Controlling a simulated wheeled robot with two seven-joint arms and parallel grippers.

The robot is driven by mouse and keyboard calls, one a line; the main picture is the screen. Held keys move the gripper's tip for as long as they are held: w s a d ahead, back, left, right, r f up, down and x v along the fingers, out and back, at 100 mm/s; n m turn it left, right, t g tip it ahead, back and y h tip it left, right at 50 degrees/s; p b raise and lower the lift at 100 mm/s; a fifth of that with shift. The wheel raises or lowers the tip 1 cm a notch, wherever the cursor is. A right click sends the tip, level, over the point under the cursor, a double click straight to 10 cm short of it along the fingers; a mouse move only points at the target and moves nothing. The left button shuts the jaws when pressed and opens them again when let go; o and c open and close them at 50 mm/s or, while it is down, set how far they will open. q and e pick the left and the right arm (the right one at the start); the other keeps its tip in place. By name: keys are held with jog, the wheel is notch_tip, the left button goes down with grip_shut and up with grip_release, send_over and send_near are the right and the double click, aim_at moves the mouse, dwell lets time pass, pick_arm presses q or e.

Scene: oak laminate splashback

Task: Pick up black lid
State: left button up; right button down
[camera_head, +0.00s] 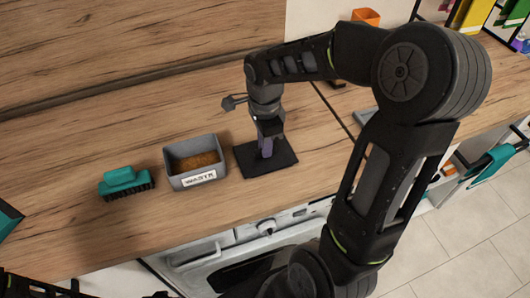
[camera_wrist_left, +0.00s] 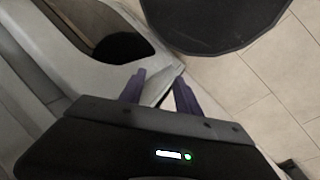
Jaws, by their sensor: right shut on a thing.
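The black lid (camera_head: 278,164) is a flat dark square on the wooden worktop, right of the grey box. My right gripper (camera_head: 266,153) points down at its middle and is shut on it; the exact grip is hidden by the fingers. The lid looks flat on or just above the wood; I cannot tell which. In the left wrist view my left gripper (camera_wrist_left: 160,92) has its two purple fingers apart with nothing between them. It is away from the lid, above the floor and beside a pale appliance.
A grey box (camera_head: 197,176) labelled "WASTE" with brown contents stands left of the lid. A teal brush (camera_head: 124,182) is further left. The worktop (camera_head: 185,115) behind them is bare. An orange container (camera_head: 366,16) stands at the back.

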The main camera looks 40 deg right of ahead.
pick_arm(q)
jog(key=shift+w+f+b, duration=0.1)
jog(key=shift+f+b, duration=0.4)
jog(key=shift+b, duration=0.05)
pick_arm(e)
notch_tip(320, 180, up, 10)
dwell(0.7)
